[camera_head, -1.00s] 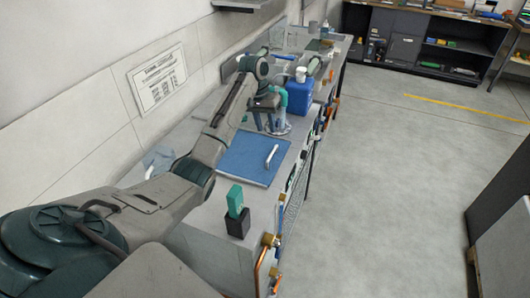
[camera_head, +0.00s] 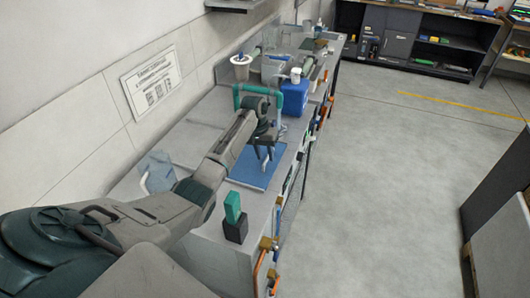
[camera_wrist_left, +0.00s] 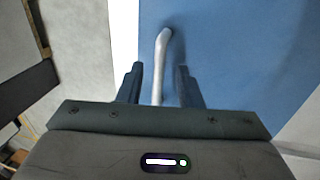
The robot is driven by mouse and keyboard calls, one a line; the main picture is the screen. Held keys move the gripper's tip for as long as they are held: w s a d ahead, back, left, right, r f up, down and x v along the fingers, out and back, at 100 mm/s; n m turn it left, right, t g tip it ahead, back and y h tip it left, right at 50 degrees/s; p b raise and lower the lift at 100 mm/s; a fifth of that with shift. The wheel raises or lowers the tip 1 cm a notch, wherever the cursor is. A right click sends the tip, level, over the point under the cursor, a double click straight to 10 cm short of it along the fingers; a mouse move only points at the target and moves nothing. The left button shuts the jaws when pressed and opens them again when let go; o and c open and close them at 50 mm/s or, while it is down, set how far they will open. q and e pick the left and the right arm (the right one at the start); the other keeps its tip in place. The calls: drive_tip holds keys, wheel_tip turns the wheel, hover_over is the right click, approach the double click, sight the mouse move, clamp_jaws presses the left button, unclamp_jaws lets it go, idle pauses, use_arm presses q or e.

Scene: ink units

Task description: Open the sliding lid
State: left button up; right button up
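The blue sliding lid (camera_head: 243,173) lies flat on the grey bench, partly hidden by my left arm in the head view. In the left wrist view the lid (camera_wrist_left: 245,60) fills the upper right, and its pale bar handle (camera_wrist_left: 161,50) runs up between the fingers. My left gripper (camera_head: 263,164) points down over the lid. In the wrist view the left gripper (camera_wrist_left: 158,85) is open, one finger on each side of the handle, with gaps showing. I cannot tell how deep the handle sits. My right gripper is not in view.
A green block in a dark holder (camera_head: 235,219) stands at the near bench edge. A blue container (camera_head: 294,97) and a teal pipe frame (camera_head: 257,88) stand beyond the lid. A wall borders the bench on the left; open floor (camera_head: 390,190) lies right.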

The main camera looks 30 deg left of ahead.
use_arm(q)
drive_tip(key=shift+s+d, duration=0.1)
clamp_jaws()
hover_over(242, 159)
drive_tip(key=a, duration=0.3)
drive_tip(key=s+a+b, duration=0.1)
drive_tip(key=a, duration=0.1)
drive_tip(key=s+a, duration=0.1)
drive_tip(key=a, duration=0.2)
drive_tip(key=shift+a, duration=0.3)
drive_tip(key=shift+s+a+b, duration=0.2)
drive_tip(key=shift+a+b, duration=0.1)
drive_tip(key=shift+a, duration=0.4)
unclamp_jaws()
